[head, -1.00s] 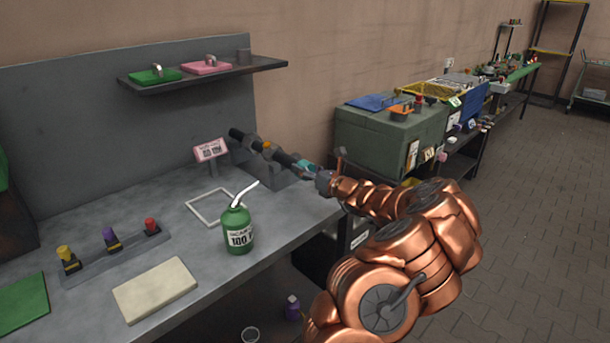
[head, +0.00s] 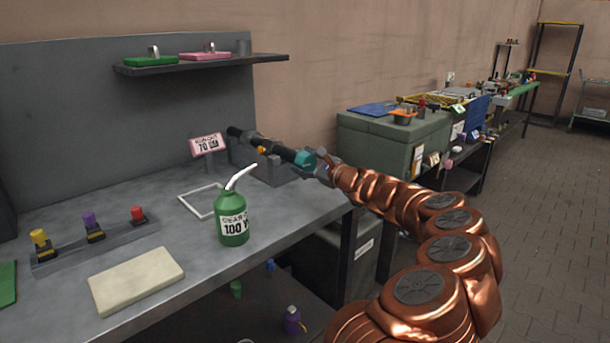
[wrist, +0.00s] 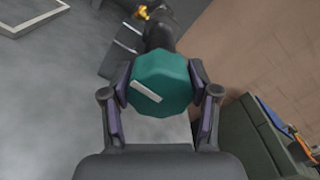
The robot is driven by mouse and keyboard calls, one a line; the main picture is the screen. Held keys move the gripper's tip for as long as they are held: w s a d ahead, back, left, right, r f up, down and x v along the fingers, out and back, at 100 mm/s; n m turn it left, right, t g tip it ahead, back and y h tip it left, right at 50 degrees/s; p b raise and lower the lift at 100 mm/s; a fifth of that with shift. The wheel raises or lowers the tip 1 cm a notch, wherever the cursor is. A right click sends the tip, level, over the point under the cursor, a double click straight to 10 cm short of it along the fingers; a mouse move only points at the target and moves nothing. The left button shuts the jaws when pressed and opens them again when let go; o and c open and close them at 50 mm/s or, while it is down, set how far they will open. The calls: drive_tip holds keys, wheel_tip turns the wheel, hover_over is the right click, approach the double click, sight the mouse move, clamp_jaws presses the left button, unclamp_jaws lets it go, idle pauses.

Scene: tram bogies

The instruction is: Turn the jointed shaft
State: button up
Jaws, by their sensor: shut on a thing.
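The jointed shaft (head: 276,150) is black and lies in grey supports at the back right of the bench. Its near end carries a teal many-sided knob (head: 304,160). In the wrist view the knob (wrist: 162,83) faces me, with a white bar mark slanting down to the right. My gripper (head: 316,163) is at this end of the shaft. In the wrist view my gripper (wrist: 163,90) has a finger pad against each side of the knob. The shaft (wrist: 160,36) runs away behind the knob, and a brass-coloured part shows beyond it.
A pink sign (head: 208,145) reading 70 stands left of the shaft. A green oil can (head: 232,218) stands near the bench's front edge. A white square frame (head: 187,204) lies behind it. A green-grey cabinet (head: 400,150) stands right of the shaft.

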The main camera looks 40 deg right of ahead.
drive_tip(key=n+b, duration=0.3)
drive_tip(key=b, duration=0.1)
drive_tip(key=n+b, duration=0.2)
drive_tip(key=shift+a+f+n, duration=0.1)
drive_tip(key=shift+f+n, duration=0.2)
drive_tip(key=n+b, duration=0.4)
drive_tip(key=b, duration=0.1)
drive_tip(key=shift+w+f+n, duration=0.1)
drive_tip(key=shift+f+n, duration=0.1)
drive_tip(key=shift+n, duration=0.1)
drive_tip(key=n+b, duration=0.5)
drive_tip(key=b, duration=0.1)
drive_tip(key=shift+f+b, duration=0.1)
drive_tip(key=shift+b, duration=0.3)
drive_tip(key=n+b, duration=0.3)
drive_tip(key=n, duration=0.1)
drive_tip(key=shift+b, duration=0.3)
drive_tip(key=o, duration=1.2)
drive_tip(key=shift+c, duration=0.2)
drive_tip(key=shift+r, duration=0.2)
